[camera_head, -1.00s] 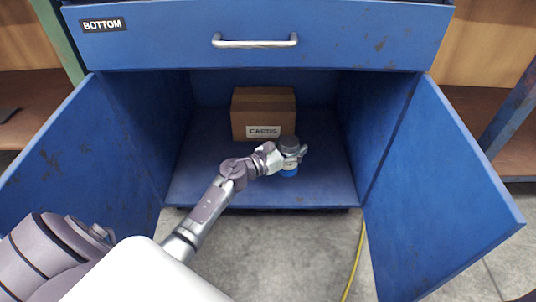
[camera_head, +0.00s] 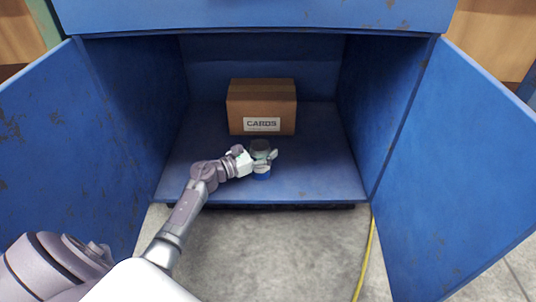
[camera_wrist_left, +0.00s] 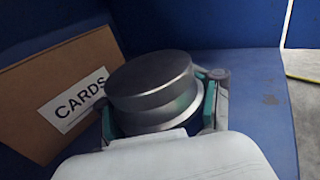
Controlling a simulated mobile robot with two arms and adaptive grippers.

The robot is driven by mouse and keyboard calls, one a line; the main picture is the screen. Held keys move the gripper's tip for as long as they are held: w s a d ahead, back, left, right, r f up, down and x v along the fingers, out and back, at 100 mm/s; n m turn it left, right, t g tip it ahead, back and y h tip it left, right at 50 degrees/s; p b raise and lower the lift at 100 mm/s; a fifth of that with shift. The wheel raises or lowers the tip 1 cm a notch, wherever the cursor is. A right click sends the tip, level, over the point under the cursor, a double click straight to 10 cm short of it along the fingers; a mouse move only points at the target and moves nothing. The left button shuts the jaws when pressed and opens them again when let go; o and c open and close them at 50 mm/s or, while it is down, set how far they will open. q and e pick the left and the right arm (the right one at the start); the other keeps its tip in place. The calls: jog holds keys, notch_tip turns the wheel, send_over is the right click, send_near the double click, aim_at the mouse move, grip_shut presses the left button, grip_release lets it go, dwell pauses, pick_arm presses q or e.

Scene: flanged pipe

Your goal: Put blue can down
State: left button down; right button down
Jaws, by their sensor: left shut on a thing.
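The blue can (camera_head: 262,172) is in the front middle of the open blue cabinet, in front of the cardboard box. In the wrist view its grey metal lid (camera_wrist_left: 151,80) shows large and close, and most of its body is hidden. My left gripper (camera_head: 262,156) is shut around the can, with a finger on each side of it; the fingers also show beside the lid in the wrist view (camera_wrist_left: 160,105). The can looks upright and low over the cabinet floor (camera_head: 315,182); I cannot tell whether it touches. My right gripper is not in view.
A brown box marked CARDS (camera_head: 262,106) stands at the back of the cabinet. Open blue doors (camera_head: 62,140) and (camera_head: 462,170) flank the opening. The cabinet floor right of the can is clear. A yellow cable (camera_head: 366,262) lies on the concrete.

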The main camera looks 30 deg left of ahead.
pick_arm(q)
jog(key=shift+c, duration=1)
grip_release()
jog(key=shift+r, duration=0.1)
jog(key=shift+s+a+p, duration=0.2)
jog(key=shift+s+p, duration=0.15)
jog(key=shift+p, duration=0.05)
jog(key=p+v, duration=0.2)
jog(key=v, duration=0.3)
jog(key=shift+s+r+p, duration=0.15)
jog(key=shift+s+p, duration=0.05)
jog(key=shift+p, duration=0.2)
jog(key=shift+s+a, duration=0.3)
jog(key=shift+s, duration=0.3)
